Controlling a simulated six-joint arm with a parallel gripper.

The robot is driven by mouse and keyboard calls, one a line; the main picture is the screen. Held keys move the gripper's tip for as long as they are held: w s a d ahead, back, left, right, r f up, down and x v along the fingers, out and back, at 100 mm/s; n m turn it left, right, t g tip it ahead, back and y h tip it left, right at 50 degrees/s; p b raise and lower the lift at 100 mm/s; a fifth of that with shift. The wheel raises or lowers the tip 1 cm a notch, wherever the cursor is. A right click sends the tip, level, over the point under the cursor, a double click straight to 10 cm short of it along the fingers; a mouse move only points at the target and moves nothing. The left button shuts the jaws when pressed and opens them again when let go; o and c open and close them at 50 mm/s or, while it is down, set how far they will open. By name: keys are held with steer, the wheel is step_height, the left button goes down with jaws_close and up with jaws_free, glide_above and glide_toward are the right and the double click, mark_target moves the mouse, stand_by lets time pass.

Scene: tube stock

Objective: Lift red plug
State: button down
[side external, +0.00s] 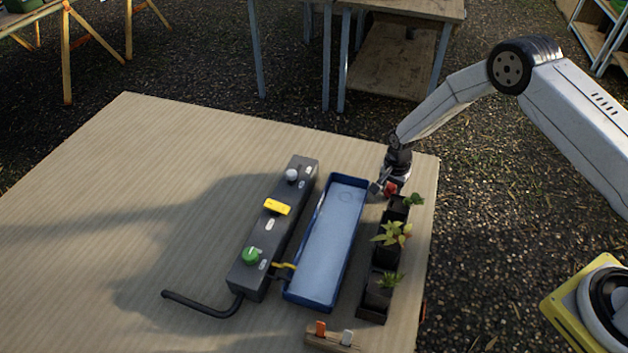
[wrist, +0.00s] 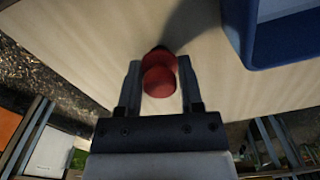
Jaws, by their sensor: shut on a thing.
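The red plug (wrist: 159,82) is between the two fingers of my gripper (wrist: 159,72) in the wrist view, with a finger against each side. It looks like a rounded red piece with a second red part behind it. In the side view the red plug (side external: 391,188) shows as a small red spot at my gripper (side external: 384,188), by the far right end of the blue tray. My gripper is shut on it. The plug's underside is hidden, so I cannot tell whether it touches the table.
A blue tray (side external: 344,183) lies left of my gripper. Left of that is a dark block (side external: 246,277) with white, yellow and green pieces. Potted plants in a black tray (side external: 373,312) stand close on the near side. The table's left part (side external: 100,230) is clear.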

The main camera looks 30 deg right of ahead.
steer(key=shift+r, duration=0.15)
steer(key=shift+r, duration=0.45)
steer(key=s+r, duration=1.1)
steer(key=s, duration=0.3)
steer(key=shift+r, duration=0.4)
steer(key=shift+r, duration=0.15)
